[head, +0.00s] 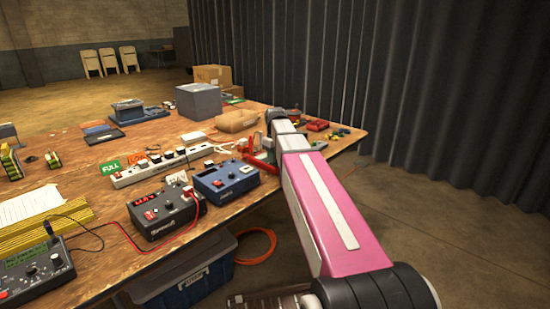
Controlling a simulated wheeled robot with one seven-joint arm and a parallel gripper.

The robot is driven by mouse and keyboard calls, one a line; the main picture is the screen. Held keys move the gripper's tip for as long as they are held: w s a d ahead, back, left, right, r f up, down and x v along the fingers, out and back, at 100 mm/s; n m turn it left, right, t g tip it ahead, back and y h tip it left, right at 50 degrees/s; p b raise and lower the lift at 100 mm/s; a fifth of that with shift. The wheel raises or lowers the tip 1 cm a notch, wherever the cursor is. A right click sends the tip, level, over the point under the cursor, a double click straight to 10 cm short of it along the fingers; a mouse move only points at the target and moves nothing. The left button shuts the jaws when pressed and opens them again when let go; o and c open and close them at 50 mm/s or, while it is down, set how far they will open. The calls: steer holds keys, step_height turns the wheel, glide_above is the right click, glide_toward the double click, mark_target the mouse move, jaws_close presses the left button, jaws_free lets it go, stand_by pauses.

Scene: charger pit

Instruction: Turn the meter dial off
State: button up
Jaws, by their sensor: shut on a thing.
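A dark grey meter (34,270) with a green screen and several knobs lies at the table's near left edge, cut by the picture's border. I cannot read where its dial (30,270) points. A black box with a red display (165,213) and a blue box with a dark knob (225,182) stand further right. My arm reaches over the table's right part, well away from the grey meter. My gripper (262,158) is small and partly hidden at its end, behind the blue box. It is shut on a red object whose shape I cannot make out.
A white power strip (160,168), a grey box (198,102), a tan pouch (237,121) and yellow-striped pieces (45,229) crowd the wooden table (75,175). Red and black leads run near the meter. A blue bin (185,285) stands below the front edge. A dark corrugated wall is at right.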

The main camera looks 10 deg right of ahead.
steer(key=shift+n, duration=0.5)
steer(key=o, duration=0.9)
step_height(320, 180, up, 11)
steer(key=shift+f, duration=0.1)
steer(key=shift+s, duration=0.1)
stand_by(0.4)
